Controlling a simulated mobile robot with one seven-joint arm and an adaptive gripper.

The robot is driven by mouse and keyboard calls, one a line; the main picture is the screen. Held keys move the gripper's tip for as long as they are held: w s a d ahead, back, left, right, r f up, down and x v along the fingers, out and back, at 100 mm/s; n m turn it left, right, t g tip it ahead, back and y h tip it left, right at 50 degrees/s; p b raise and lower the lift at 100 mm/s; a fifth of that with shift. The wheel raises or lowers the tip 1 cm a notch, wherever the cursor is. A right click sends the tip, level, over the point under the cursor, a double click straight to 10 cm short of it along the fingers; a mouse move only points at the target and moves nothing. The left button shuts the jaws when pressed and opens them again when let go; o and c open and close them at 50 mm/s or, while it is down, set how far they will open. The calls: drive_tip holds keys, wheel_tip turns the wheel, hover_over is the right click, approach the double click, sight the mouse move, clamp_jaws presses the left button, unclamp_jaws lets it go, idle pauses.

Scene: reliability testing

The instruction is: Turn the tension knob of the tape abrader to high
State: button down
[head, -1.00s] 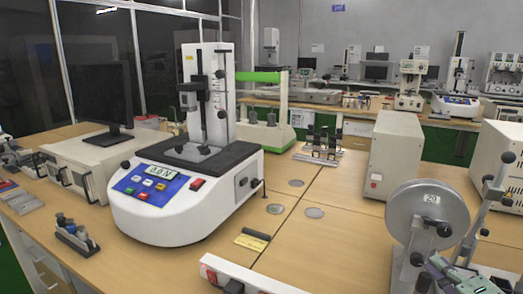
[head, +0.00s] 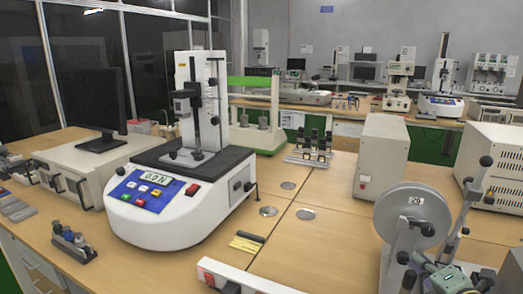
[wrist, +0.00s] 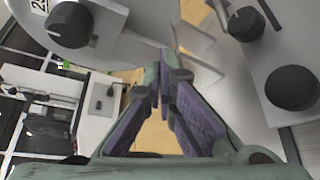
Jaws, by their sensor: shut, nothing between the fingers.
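The machine that looks like the tape abrader stands at the lower right of the head view, with a grey disc (head: 395,215) marked with a number and a black knob (head: 428,229) at its hub. My greenish gripper (head: 428,270) is low in front of it. In the wrist view my gripper (wrist: 165,80) has its purple-padded fingers together and empty. A black knob (wrist: 70,25) on the disc is at upper left. Two more black knobs, an upper one (wrist: 246,24) and a larger one (wrist: 292,87), are at right on a grey body. The fingers appear apart from all three. No tension label is legible.
A white tester (head: 155,220) with a blue panel stands left on the wooden bench (head: 300,240). A white bar-shaped unit (head: 245,280) lies at the front edge. A beige box (head: 380,160) stands behind the disc. The bench middle is mostly clear.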

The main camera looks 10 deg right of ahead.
drive_tip(key=shift+w+d, duration=0.3)
drive_tip(key=shift+w, duration=0.25)
drive_tip(key=shift+a+f+b, duration=0.2)
drive_tip(key=shift+f+b, duration=0.05)
drive_tip(key=shift+b, duration=0.05)
idle(0.5)
drive_tip(key=shift+s+d+f+b, duration=0.1)
drive_tip(key=shift+d+f+b, duration=0.2)
drive_tip(key=shift+b, duration=0.35)
drive_tip(key=shift+d+f+b, duration=0.1)
drive_tip(key=shift+f+b, duration=0.25)
drive_tip(key=shift+b, duration=0.3)
drive_tip(key=shift+s+d+r, duration=0.15)
drive_tip(key=shift+s+d, duration=0.1)
drive_tip(key=shift+s+a+b, duration=0.3)
drive_tip(key=shift+s+a, duration=0.2)
drive_tip(key=shift+s, duration=0.35)
drive_tip(key=shift+s+a+b, duration=0.3)
drive_tip(key=shift+s+a, duration=0.2)
drive_tip(key=shift+s, duration=0.35)
drive_tip(key=shift+s+a+b, duration=0.3)
drive_tip(key=shift+s+a, duration=0.2)
drive_tip(key=shift+s, duration=0.35)
